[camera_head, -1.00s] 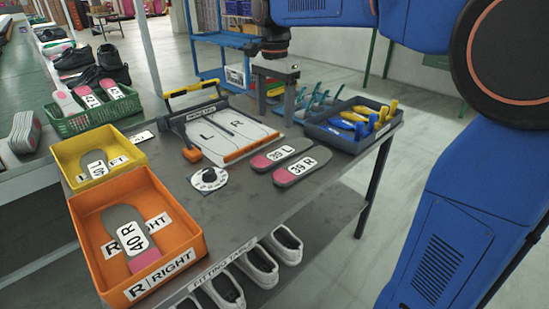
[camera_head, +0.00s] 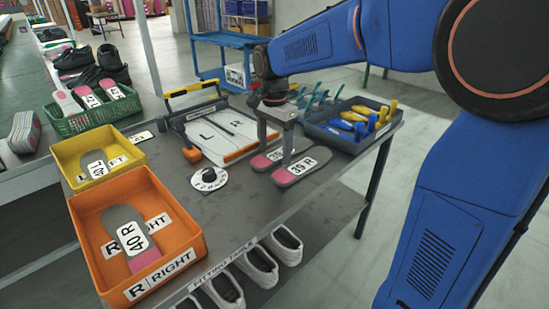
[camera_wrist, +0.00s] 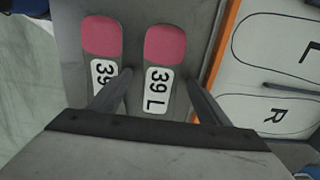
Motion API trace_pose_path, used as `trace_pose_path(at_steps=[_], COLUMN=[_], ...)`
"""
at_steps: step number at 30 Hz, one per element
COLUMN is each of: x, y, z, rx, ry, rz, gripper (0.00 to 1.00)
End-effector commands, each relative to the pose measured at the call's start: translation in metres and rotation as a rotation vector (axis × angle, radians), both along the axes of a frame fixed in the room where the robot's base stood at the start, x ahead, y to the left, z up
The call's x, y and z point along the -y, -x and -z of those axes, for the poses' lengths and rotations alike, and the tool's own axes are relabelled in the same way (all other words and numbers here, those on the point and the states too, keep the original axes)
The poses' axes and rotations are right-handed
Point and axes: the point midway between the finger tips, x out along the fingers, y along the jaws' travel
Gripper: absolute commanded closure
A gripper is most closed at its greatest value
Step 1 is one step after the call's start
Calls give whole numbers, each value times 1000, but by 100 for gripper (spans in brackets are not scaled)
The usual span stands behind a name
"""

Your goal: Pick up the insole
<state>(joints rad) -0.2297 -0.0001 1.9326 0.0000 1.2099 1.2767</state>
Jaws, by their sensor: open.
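Two grey insoles with pink heels lie side by side on the grey table. The 39 R insole (camera_head: 301,167) is nearer in the head view. The 39 L insole (camera_head: 260,162) is behind it and partly hidden by my gripper (camera_head: 274,148). In the wrist view the 39 L insole (camera_wrist: 160,80) lies between the two open fingers of my gripper (camera_wrist: 160,80). The 39 R insole (camera_wrist: 102,60) lies left of the left finger. Contact between fingers and insole cannot be told.
An orange RIGHT bin (camera_head: 196,222) holds a 40 R insole, and a yellow LEFT bin (camera_head: 70,157) holds a 40 L insole. A board marked L and R (camera_head: 222,131) lies behind the insoles.

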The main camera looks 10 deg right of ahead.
Motion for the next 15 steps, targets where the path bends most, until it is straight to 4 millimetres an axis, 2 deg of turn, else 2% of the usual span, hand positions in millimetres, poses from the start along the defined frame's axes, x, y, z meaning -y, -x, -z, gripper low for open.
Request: trace_pose_path(at_steps=[8,9,14,15], x=[0,0,0,0], y=[0,0,0,0], z=[4,4,4,4], rx=[1,1,1,1], ry=[-1,-1,-1,-1], rz=[0,0,0,0], gripper=[29,32,70,73])
